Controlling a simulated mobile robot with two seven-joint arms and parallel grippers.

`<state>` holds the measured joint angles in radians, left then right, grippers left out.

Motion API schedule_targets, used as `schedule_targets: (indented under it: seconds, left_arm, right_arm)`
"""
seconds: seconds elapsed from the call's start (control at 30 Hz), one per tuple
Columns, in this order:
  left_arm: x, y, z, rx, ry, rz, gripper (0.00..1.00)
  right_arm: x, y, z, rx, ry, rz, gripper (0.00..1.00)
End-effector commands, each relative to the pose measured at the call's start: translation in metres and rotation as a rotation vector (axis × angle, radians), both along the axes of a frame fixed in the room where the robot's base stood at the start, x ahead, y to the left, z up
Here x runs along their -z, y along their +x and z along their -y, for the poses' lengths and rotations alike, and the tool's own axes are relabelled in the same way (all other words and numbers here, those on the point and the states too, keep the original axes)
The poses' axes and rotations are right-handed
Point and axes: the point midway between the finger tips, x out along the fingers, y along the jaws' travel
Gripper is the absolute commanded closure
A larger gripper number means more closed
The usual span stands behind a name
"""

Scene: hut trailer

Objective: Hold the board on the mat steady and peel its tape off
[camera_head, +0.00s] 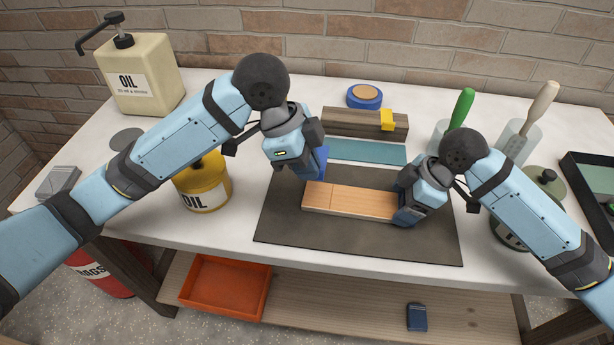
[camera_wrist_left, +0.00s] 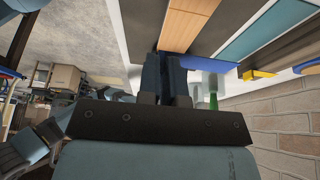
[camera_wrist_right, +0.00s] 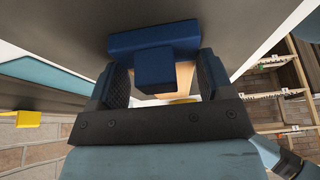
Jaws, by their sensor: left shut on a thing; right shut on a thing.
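The light wooden board (camera_head: 360,203) lies on the dark mat (camera_head: 290,228), with a thin line across it near its left end. My left gripper (camera_head: 312,172) is at the board's far left side, shut on the blue tape (camera_head: 323,156). The tape also shows beside the fingers in the left wrist view (camera_wrist_left: 208,65); whether it still touches the board is hidden. My right gripper (camera_head: 408,212) is low at the board's right end. In the right wrist view a blue T-shaped piece (camera_wrist_right: 154,42) stands between its fingers, the board showing behind it.
Behind the mat lie a teal strip (camera_head: 365,151), a dark wood block (camera_head: 345,123) with a yellow piece (camera_head: 387,120) and a blue-rimmed roll (camera_head: 364,96). A yellow oil can (camera_head: 204,190) stands left. Tool cups (camera_head: 515,140) and a lidded tin (camera_head: 505,232) stand right.

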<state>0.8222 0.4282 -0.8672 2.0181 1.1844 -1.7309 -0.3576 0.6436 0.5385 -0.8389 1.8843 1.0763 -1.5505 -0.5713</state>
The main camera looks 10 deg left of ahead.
Motion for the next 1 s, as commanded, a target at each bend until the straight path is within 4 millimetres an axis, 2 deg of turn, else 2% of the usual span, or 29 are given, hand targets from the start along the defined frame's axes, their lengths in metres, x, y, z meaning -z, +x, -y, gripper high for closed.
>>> schedule_targets:
  seconds: [1.0]
  left_arm:
    - [-0.042,0.000,0.000,-0.001,-0.001,0.002,1.00]
  right_arm:
    - [0.000,0.000,0.000,0.000,0.001,0.000,0.53]
